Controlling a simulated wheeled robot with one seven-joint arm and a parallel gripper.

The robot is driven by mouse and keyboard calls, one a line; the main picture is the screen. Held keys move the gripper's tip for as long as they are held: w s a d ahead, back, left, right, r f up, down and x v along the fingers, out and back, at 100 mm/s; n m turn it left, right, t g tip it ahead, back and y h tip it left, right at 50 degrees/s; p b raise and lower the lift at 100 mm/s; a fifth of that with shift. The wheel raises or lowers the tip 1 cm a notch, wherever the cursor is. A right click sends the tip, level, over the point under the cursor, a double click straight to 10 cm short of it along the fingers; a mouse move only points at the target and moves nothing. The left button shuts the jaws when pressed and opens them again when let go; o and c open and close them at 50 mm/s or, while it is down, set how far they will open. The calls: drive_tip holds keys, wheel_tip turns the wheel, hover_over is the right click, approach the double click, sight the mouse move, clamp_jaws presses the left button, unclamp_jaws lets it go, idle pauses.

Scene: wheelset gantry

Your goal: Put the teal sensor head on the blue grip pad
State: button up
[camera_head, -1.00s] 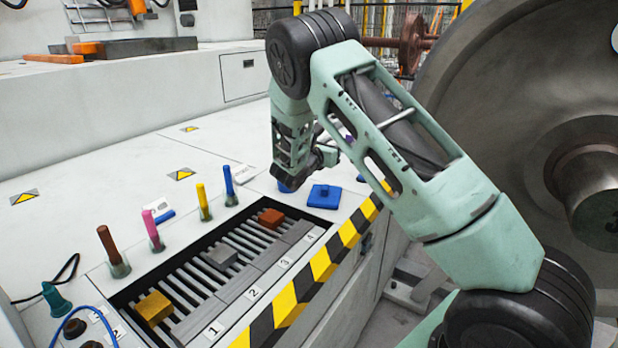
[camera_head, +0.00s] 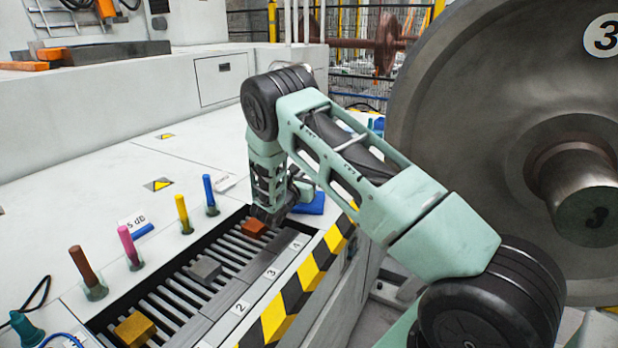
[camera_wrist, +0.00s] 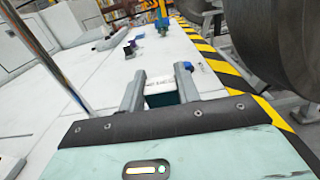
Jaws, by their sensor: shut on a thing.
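My gripper (camera_wrist: 160,88) is shut on a small block with a pale top and a dark teal side (camera_wrist: 163,99), which fits the teal sensor head. Only part of it shows between the fingers. In the head view my arm's end hides the fingers and the held block. A blue plate (camera_head: 312,205), likely the blue grip pad, lies on the white bench just past the far end of the slotted tray. My wrist partly covers it in the head view. I cannot tell how high the held block is above the bench.
A slotted tray (camera_head: 222,252) holds an orange-brown block (camera_head: 254,227), a grey block (camera_head: 205,270) and a yellow block (camera_head: 135,329). Brown, pink, yellow and blue pegs stand along its left. A striped edge (camera_head: 300,290) and a large wheel (camera_head: 480,110) bound the right.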

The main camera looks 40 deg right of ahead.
drive_tip(key=o, duration=1)
drive_tip(key=shift+f, duration=0.1)
drive_tip(key=shift+r, duration=0.2)
drive_tip(key=b+v, duration=0.1)
drive_tip(key=v, duration=1.1)
drive_tip(key=s+a+r+m+g+y, duration=0.2)
drive_tip(key=s+a+y, duration=0.4)
drive_tip(key=s+a, duration=0.4)
drive_tip(key=s+a+r+m+g+y, duration=0.2)
drive_tip(key=s+a+m+y, duration=0.3)
drive_tip(key=s+a, duration=0.6)
drive_tip(key=s+a+r+m+g+y, duration=0.1)
drive_tip(key=s+a+r+m+y, duration=0.3)
drive_tip(key=s+a, duration=0.6)
drive_tip(key=shift+s+a+r+m+g+y, duration=0.1)
drive_tip(key=shift+s+r+m+g+y, duration=0.1)
drive_tip(key=shift+s+m+y, duration=0.8)
drive_tip(key=shift+s+a+r+m+g+y, duration=0.1)
drive_tip(key=shift+s+r+m+g+y, duration=0.35)
drive_tip(key=shift+s, duration=1)
drive_tip(key=shift+f+t, duration=0.2)
drive_tip(key=shift+t, duration=0.05)
